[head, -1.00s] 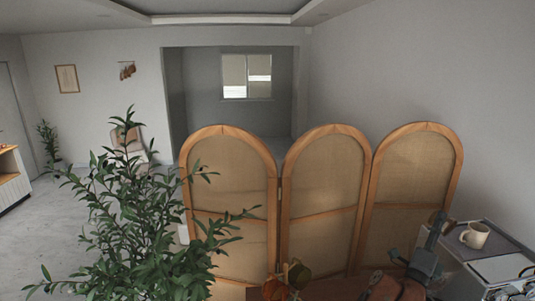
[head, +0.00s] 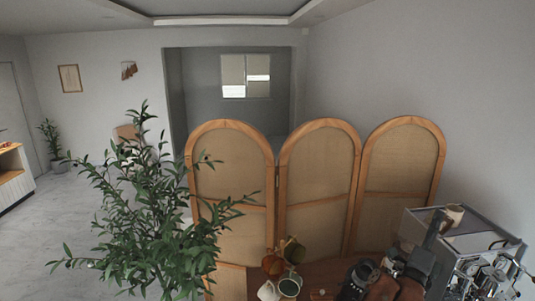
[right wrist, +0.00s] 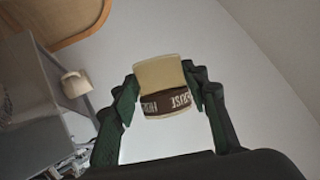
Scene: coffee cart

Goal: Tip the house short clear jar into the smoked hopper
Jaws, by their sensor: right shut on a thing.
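In the head view the jar cannot be told clearly from the fingers. A dark rounded thing (head: 360,274) at the bottom edge may be the smoked hopper; I cannot be sure. My left gripper is out of view.
A silver espresso machine (head: 480,243) stands at right with a cream mug (head: 454,213) on top. Several mugs, one brown (head: 273,263) and one green (head: 289,286), stand left of the dark thing. A folding screen (head: 320,190) stands behind, a leafy plant (head: 150,215) at left.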

